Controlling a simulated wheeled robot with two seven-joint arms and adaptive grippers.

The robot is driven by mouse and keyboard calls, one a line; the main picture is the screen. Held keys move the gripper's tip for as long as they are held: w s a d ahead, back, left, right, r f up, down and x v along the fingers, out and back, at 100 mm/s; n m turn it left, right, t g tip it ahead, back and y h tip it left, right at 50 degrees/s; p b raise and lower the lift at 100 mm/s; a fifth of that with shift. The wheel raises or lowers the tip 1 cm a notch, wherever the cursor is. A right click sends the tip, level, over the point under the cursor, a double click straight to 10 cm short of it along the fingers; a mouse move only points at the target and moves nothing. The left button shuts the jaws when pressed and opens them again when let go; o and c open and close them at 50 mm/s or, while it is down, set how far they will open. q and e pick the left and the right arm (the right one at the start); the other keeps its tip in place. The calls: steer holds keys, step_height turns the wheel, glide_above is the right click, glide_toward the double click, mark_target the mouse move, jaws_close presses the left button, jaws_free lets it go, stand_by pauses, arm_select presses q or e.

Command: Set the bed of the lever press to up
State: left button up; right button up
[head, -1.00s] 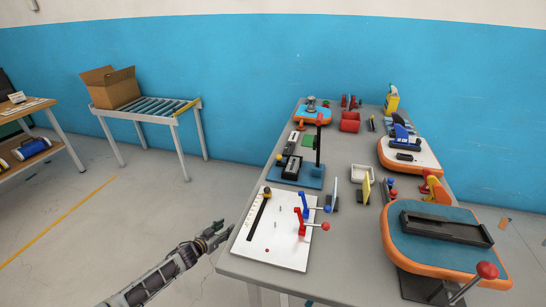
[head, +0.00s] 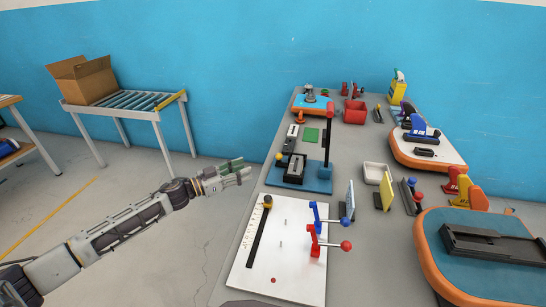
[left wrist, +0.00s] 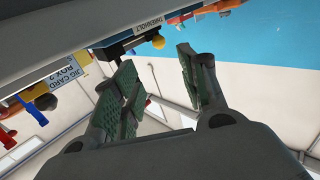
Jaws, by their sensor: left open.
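What looks like the lever press (head: 303,184) is on the table, a blue base with a black block, a tall dark upright with a red part, and a yellow ball knob at its left side. The yellow knob also shows in the left wrist view (left wrist: 158,42), beside a label on a dark body. The height of the bed is too small to tell. My left gripper (head: 245,170) is open and empty, with green finger pads, left of the press and apart from it. Its fingers frame the left wrist view (left wrist: 157,70), with the knob beyond them. My right gripper is not in view.
A white board (head: 275,265) with red and blue levers lies in front of the press. Yellow and blue upright plates, a white tray (head: 376,173) and orange-edged stations (head: 490,255) stand to the right. A roller conveyor (head: 130,102) with a cardboard box is at the left.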

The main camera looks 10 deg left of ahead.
arm_select(q)
steer(key=shift+s+r, duration=0.1)
steer(key=shift+d, duration=0.15)
glide_toward(288, 165)
steer(key=shift+w+a+r, duration=0.55)
steer(key=shift+w+r, duration=0.2)
steer(key=shift+w+a+r, duration=0.55)
steer(key=shift+w+r, duration=0.2)
steer(key=shift+w, duration=0.05)
steer(key=shift+x, duration=2.65)
steer(key=shift+w+d, duration=0.1)
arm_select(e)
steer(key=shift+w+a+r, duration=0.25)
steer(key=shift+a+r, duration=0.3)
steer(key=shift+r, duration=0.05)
